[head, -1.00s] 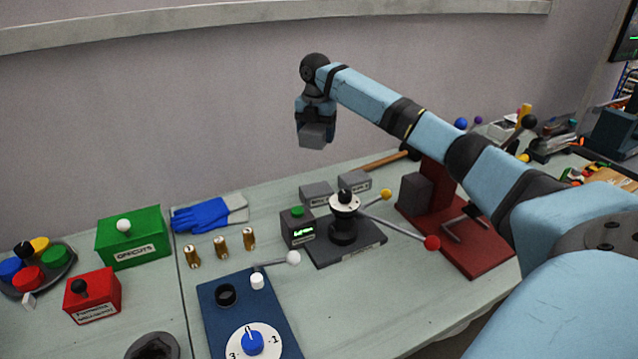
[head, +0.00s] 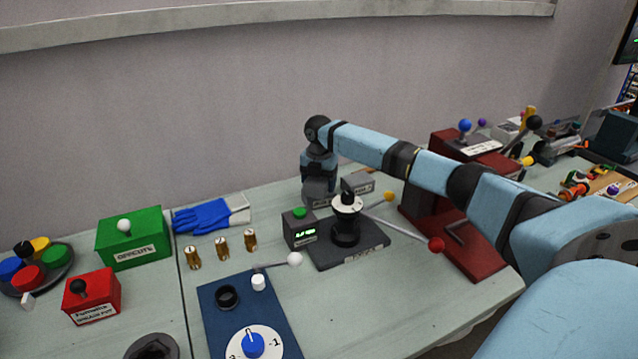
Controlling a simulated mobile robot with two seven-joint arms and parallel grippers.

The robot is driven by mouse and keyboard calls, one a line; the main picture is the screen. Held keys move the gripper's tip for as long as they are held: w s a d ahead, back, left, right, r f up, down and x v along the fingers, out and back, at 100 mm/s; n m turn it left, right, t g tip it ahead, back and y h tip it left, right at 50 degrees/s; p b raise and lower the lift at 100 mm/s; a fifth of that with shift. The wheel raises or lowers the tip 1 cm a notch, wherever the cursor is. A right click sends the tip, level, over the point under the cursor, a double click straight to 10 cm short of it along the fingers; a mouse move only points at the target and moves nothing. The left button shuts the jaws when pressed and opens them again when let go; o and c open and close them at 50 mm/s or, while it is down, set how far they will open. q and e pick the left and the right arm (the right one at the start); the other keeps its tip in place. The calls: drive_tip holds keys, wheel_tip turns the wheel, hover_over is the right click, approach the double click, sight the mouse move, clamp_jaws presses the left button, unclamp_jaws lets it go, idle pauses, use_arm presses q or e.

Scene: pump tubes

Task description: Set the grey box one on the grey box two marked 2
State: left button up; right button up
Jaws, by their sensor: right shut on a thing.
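My right gripper (head: 319,176) is low over the table behind the black device. It is shut on a grey box (head: 318,188), which I take to be grey box one. The held box is right at a labelled grey box (head: 324,203) on the table and hides most of it. I cannot tell whether the two touch. Another grey box (head: 357,182) stands just to the right. The labels are too small to read, so I cannot tell which box is marked 2. My left gripper is not in view.
A black device with a white-collared knob (head: 347,220) and red-tipped lever stands in front of the boxes. A red stand (head: 480,255) is to the right. The wall is close behind.

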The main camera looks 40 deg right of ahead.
drive_tip(key=o, duration=1)
drive_tip(key=shift+f, duration=0.1)
drive_tip(key=shift+r, duration=0.2)
wheel_tip(320, 180, up, 12)
drive_tip(key=shift+p, duration=0.4)
